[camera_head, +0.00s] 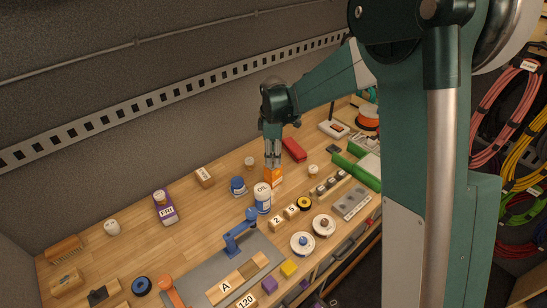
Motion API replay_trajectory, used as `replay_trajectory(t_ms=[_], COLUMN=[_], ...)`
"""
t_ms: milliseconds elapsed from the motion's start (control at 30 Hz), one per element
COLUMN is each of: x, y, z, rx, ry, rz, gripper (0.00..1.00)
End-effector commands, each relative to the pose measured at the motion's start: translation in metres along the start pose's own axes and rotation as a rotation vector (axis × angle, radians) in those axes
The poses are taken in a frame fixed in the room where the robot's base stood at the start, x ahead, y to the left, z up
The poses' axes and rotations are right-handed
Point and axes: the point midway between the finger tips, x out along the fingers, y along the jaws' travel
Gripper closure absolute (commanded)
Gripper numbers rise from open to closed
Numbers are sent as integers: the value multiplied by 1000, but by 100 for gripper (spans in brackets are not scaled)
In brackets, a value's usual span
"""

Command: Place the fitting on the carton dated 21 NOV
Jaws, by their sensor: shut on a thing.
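My gripper (273,162) is shut at the top of a small orange carton (273,178). What it holds is mostly hidden between the fingers; it appears to be the fitting, right at the carton's top. I cannot tell whether it touches the carton. A brown carton (204,178) with a white label stands to the left. The date 21 NOV is not readable on any carton.
A white OIL bottle (263,198) stands just in front of the orange carton, with a blue container (238,187) to its left. A red object (294,150) lies behind right. A blue clamp-like tool (240,233) stands on a grey mat. Bare wood lies between the brown and purple cartons.

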Motion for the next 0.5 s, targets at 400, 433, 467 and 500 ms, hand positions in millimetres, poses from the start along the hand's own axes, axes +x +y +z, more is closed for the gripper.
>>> replay_trajectory(t_ms=[400, 433, 467, 500], x=[1, 1, 1, 1], y=[0, 0, 0, 0], z=[0, 0, 0, 0], rx=[0, 0, 0, 0], ry=[0, 0, 0, 0], rz=[0, 0, 0, 0], gripper=[61, 61, 61, 61])
